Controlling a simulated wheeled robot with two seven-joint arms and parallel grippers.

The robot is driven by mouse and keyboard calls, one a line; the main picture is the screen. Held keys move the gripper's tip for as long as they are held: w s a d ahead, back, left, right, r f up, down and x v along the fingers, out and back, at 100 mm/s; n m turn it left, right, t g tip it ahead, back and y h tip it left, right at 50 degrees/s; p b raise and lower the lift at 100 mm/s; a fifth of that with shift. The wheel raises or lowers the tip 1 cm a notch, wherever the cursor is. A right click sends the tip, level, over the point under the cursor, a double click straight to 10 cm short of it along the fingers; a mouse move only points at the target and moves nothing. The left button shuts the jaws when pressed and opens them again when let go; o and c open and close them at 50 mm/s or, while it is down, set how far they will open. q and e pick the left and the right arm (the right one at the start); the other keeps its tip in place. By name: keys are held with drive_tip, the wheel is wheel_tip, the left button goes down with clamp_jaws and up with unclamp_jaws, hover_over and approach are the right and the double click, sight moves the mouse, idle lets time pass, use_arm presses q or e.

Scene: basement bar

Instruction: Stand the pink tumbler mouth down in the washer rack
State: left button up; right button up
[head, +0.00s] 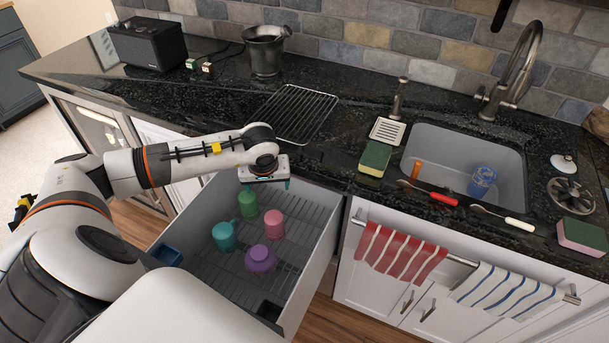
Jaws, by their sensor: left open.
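The washer rack (318,238) is a grey pulled-out drawer with a ribbed rack floor, below the counter. The pink tumbler (273,225) stands upright on its axis in the rack, and its closed end appears to face up, mouth down. My left gripper (265,186) points down above the far side of the rack, over the green cup (247,203). It is open and empty, apart from the tumbler. My right gripper is out of view.
A teal mug (224,236) and a purple cup (260,259) stand close to the tumbler. The rack's right side is clear. On the counter are a wire cooling rack (298,114), a sponge (375,158) and a sink (450,150) holding a blue cup (482,181).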

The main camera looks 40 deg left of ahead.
use_arm(q)
drive_tip(key=d+r+m+p, duration=0.3)
drive_tip(key=d+r+p, duration=0.2)
drive_tip(key=d+r, duration=0.6)
wheel_tip(320, 180, up, 4)
drive_tip(key=shift+s+f+h, duration=0.1)
drive_tip(key=shift+s+h, duration=0.05)
drive_tip(key=shift+h, duration=0.25)
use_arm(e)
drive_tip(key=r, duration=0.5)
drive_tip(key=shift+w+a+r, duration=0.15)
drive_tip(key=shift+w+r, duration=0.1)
use_arm(q)
drive_tip(key=shift+d, duration=0.1)
